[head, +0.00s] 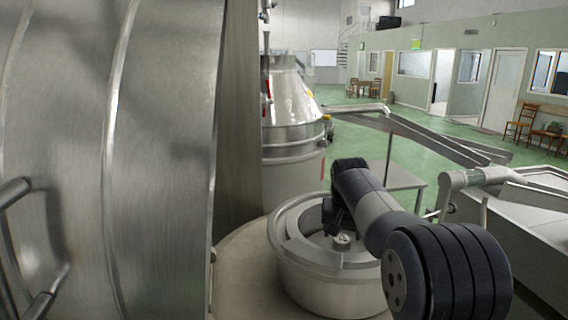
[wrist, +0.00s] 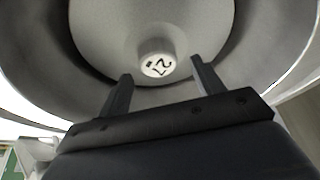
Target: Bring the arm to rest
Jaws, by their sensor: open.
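My gripper (wrist: 160,82) is open in the wrist view, its two dark fingers spread apart. Between and just beyond the fingertips stands a small pale round knob (wrist: 157,64) with dark marks on its top; I cannot tell whether a finger touches it. In the head view my dark grey arm reaches from the lower right over a round metal vessel (head: 330,292), and its end points down into it. The knob (head: 342,241) also shows there, at the vessel's middle. My fingertips are hidden behind the arm in the head view.
A large steel tank (head: 150,150) fills the left side, close to the vessel. A domed steel tank (head: 292,110) stands behind. A metal chute (head: 430,135) and trough (head: 530,235) lie to the right. Open green floor (head: 445,100) extends beyond, with chairs by the far wall.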

